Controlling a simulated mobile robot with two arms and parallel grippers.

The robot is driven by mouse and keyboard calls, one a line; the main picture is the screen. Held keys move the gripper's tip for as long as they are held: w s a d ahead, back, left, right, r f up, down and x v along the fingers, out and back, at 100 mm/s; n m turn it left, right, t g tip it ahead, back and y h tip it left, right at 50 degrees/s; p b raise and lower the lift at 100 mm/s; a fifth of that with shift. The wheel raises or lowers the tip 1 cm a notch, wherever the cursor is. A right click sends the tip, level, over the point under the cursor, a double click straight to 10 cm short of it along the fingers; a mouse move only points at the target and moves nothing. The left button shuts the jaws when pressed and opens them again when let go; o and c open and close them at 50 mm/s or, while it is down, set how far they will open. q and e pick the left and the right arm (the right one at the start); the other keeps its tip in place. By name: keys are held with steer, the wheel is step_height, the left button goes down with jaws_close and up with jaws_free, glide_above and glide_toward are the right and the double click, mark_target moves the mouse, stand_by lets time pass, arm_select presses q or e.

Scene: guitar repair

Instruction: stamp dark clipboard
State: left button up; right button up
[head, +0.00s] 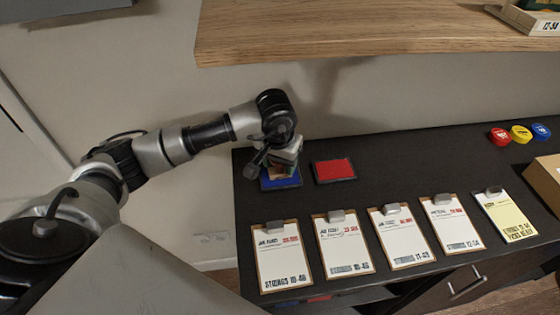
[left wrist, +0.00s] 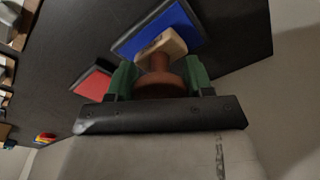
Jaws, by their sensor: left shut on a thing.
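My left gripper (head: 286,156) is over the blue ink pad (head: 288,183) at the table's left end. In the left wrist view the green fingers of the gripper (left wrist: 160,80) are shut on a stamp with a brown round handle and a pale wooden block (left wrist: 164,47). The block overlaps the blue pad (left wrist: 158,28) in that view; I cannot tell whether it touches it. The dark clipboard (head: 481,203), with pale yellow paper and a metal clip, lies at the right end of the clipboard row. My right gripper is not in view.
A red ink pad (head: 334,170) lies just right of the blue one. Several brown clipboards with white paper, such as this one (head: 283,257), line the table's front. Red, yellow and blue round items (head: 521,133) and a cardboard box (head: 545,183) are at right. A wooden shelf (head: 380,35) hangs above.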

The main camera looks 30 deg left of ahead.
arm_select(q)
steer(key=shift+s+f, duration=0.15)
steer(key=shift+f, duration=0.05)
stand_by(0.3)
steer(key=shift+r+p, duration=0.5)
steer(key=shift+r, duration=0.4)
steer(key=shift+r+p, duration=1.05)
steer(key=shift+r, duration=1.7)
steer(key=shift+w, duration=0.2)
